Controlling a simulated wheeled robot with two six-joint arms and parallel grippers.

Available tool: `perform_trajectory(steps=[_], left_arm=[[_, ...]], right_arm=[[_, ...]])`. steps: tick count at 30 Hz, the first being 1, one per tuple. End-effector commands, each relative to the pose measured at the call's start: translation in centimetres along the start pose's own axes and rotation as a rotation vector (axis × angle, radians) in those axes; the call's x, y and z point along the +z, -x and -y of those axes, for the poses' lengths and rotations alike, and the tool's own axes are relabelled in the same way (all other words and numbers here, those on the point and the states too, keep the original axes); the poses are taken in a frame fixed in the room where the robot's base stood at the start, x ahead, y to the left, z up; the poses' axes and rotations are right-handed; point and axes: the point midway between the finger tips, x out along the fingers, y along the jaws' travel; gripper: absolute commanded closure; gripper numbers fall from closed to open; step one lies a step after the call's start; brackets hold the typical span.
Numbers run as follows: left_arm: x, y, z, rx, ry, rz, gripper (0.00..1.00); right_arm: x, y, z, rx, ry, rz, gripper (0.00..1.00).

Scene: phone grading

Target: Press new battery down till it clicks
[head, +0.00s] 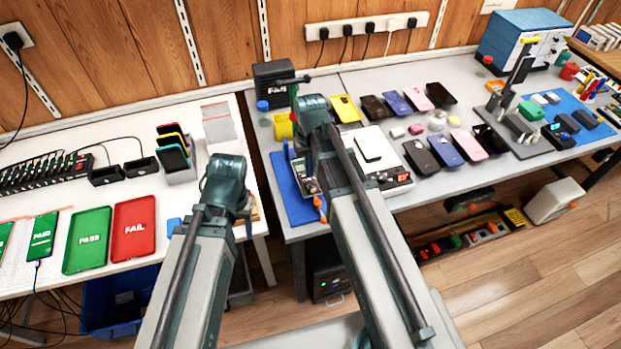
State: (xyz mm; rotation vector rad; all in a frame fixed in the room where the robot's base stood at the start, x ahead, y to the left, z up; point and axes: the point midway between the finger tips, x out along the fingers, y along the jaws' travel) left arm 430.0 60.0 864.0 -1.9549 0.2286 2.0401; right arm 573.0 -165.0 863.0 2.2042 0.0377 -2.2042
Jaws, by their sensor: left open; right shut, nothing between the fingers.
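My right gripper (309,158) is over the blue mat (290,190) at the left end of the grey bench. It is shut and empty, but my own wrist and forearm hide most of it. A phone or holder seems to lie on the mat beneath it, mostly covered. I cannot make out the new battery or whether the gripper touches it. My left gripper (243,207) is open near the right edge of the white table, apart from the mat. Its fingers are largely hidden behind the wrist.
A white device with a dark-edged slab (370,145) stands right of my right arm. Several phones (445,150) lie beyond it. A green PASS tray (88,240) and a red FAIL tray (133,228) lie on the white table.

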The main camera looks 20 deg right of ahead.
Motion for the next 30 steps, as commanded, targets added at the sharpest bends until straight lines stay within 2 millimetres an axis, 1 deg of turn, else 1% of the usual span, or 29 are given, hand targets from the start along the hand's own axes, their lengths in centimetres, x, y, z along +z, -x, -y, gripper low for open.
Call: perform_trajectory(steps=[1,12,23,26,29,30], left_arm=[[0.1,0.8,0.1,0.000,0.000,0.000,0.43],[0.2,3.5,0.3,0.000,0.000,0.000,0.43],[0.2,3.6,0.3,0.000,0.000,0.000,0.43],[0.2,3.6,0.3,0.000,0.000,0.000,0.43],[0.2,3.6,0.3,0.000,0.000,0.000,0.43],[0.2,3.6,0.3,0.000,0.000,0.000,0.43]], right_arm=[[0.0,0.8,0.0,0.000,0.000,0.000,1.00],[0.0,3.5,0.0,0.000,0.000,0.000,1.00],[0.1,3.6,0.1,0.001,0.003,0.001,1.00],[1.9,3.6,1.9,0.010,0.037,0.007,1.00],[5.3,3.6,5.0,0.032,0.109,0.018,1.00],[6.8,3.6,6.2,0.043,0.140,0.023,1.00]])
